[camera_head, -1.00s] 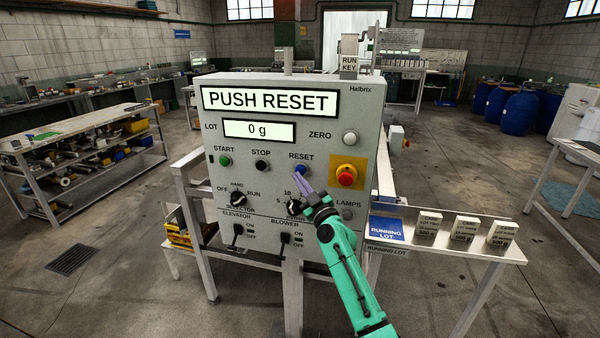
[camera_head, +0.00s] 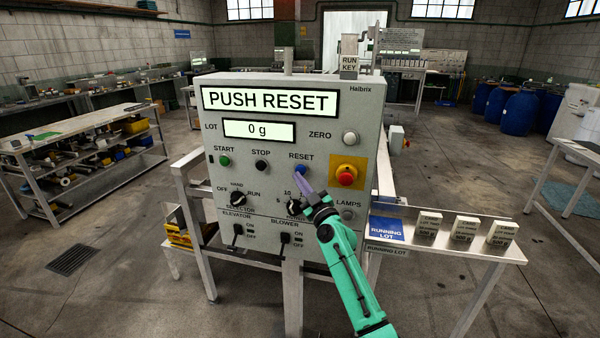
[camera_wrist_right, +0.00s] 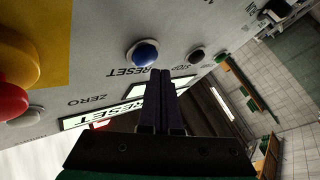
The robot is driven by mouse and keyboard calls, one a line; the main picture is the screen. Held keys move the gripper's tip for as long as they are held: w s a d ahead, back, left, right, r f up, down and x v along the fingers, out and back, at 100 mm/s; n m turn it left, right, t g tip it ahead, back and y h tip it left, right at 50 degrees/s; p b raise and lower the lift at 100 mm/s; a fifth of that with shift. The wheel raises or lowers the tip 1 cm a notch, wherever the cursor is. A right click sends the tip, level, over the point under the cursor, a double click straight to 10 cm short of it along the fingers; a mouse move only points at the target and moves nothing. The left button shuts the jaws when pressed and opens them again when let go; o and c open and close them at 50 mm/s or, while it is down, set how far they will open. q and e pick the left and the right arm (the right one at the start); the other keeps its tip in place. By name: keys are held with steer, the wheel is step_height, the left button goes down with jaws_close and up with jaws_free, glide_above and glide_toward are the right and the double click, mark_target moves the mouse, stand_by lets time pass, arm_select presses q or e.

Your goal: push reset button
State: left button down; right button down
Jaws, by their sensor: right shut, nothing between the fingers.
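The grey control panel (camera_head: 290,106) stands in front of me, its display (camera_head: 270,101) reading "PUSH RESET". The blue reset button (camera_head: 300,169) is under the RESET label; it also shows in the right wrist view (camera_wrist_right: 145,53), just beyond the fingertips. My right gripper (camera_head: 301,176) is shut and empty, its fingertips close to the button's lower edge in the head view. In the right wrist view the closed fingers (camera_wrist_right: 160,74) point toward the button; I cannot tell whether they touch it. My left gripper is not in view.
Close by on the panel are the black stop button (camera_head: 262,166), the red emergency button (camera_head: 346,176) on a yellow plate, the white zero button (camera_head: 350,138) and a knob (camera_head: 292,205). A side shelf (camera_head: 470,246) holds small labelled blocks at right.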

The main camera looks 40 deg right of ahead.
steer(key=shift+w+d+b, duration=0.25)
steer(key=shift+d+b, duration=0.1)
steer(key=shift+w+d+b, duration=0.3)
steer(key=shift+d+b, duration=0.1)
steer(key=shift+b, duration=0.15)
stand_by(0.6)
steer(key=shift+s+a+r, duration=0.1)
steer(key=shift+s+a+p, duration=0.45)
steer(key=shift+a+p, duration=0.2)
